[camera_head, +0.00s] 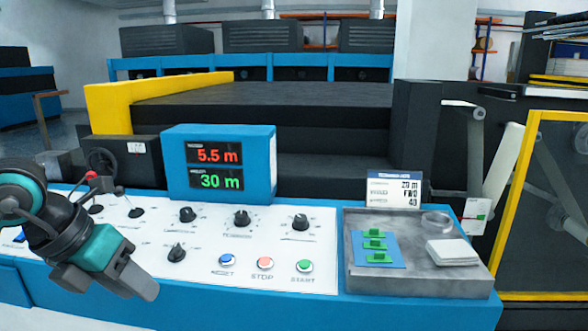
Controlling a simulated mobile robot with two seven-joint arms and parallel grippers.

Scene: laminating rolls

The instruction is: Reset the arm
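My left arm (60,225), black and teal, comes in from the left over the control panel. Its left gripper (120,283) is dark grey and points down and to the right, above the panel's front left part. The gap between its fingers cannot be made out, and I see nothing clearly held. My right arm and gripper are not in view.
The white control panel (205,235) carries black knobs and blue, red and green buttons. A blue display (262,170) reads 5.5 m and 30 m. A grey tray (405,280) at right holds green clips on a blue plate. A yellow-framed guard (517,200) stands far right.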

